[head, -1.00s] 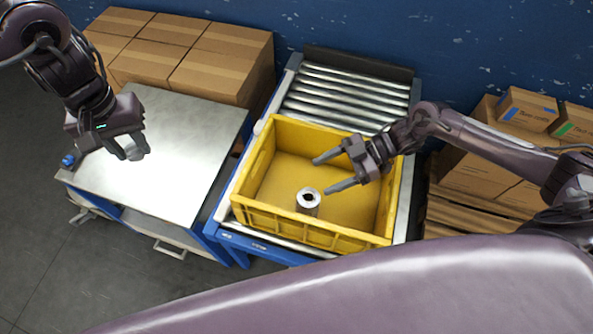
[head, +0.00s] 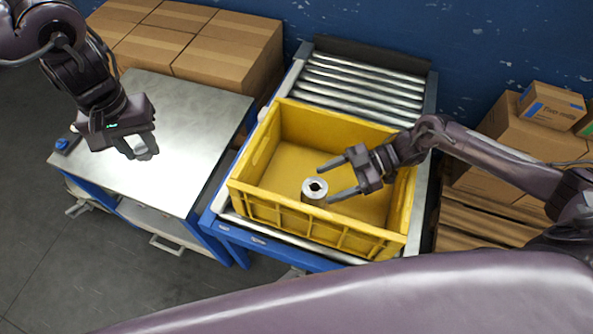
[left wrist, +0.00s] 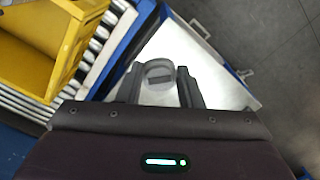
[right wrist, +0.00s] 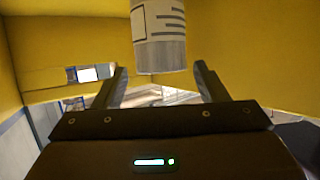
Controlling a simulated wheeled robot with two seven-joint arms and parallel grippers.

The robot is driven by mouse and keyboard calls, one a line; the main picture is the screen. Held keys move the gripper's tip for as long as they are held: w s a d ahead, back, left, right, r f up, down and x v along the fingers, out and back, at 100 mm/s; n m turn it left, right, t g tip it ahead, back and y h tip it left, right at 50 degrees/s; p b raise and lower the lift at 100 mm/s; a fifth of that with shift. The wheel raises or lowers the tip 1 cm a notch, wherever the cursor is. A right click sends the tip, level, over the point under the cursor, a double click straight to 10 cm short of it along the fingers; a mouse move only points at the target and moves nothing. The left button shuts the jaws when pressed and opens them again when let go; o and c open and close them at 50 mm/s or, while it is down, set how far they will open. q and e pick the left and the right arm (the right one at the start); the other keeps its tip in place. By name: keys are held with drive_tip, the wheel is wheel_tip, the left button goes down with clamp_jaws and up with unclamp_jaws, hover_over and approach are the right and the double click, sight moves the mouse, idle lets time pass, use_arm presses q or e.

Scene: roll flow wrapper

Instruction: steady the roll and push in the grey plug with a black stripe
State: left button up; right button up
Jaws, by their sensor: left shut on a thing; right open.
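The roll (head: 314,188), a grey-white cylinder with a dark hole in its top, stands upright in the yellow crate (head: 318,228). In the right wrist view the roll (right wrist: 160,40) shows a printed label and lies ahead, between the fingers' lines. My right gripper (head: 329,181) is open beside the roll, its fingertips close to it; contact cannot be told. My left gripper (head: 140,148) is shut on the grey plug (left wrist: 158,67), high to the left over the steel table. A dark patch shows on the plug; the stripe is not clear.
The crate's walls surround the roll and my right gripper. The crate sits on a roller conveyor (head: 360,80). The steel-topped table (head: 185,120) at left has a clear top, with a small blue item (head: 65,144) at its edge. Cardboard boxes (head: 225,50) stand behind.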

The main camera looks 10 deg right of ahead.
sight(308, 192)
use_arm(q)
drive_tip(key=shift+r+p, duration=0.55)
drive_tip(key=shift+r, duration=0.2)
use_arm(e)
drive_tip(key=x, duration=0.5)
drive_tip(key=shift+s+a+r, duration=0.1)
drive_tip(key=shift+r, duration=0.05)
drive_tip(key=shift+a+f, duration=0.35)
drive_tip(key=shift+a, duration=0.3)
drive_tip(key=shift+c, duration=0.5)
drive_tip(key=c, duration=0.9)
use_arm(q)
drive_tip(key=shift+d, duration=0.1)
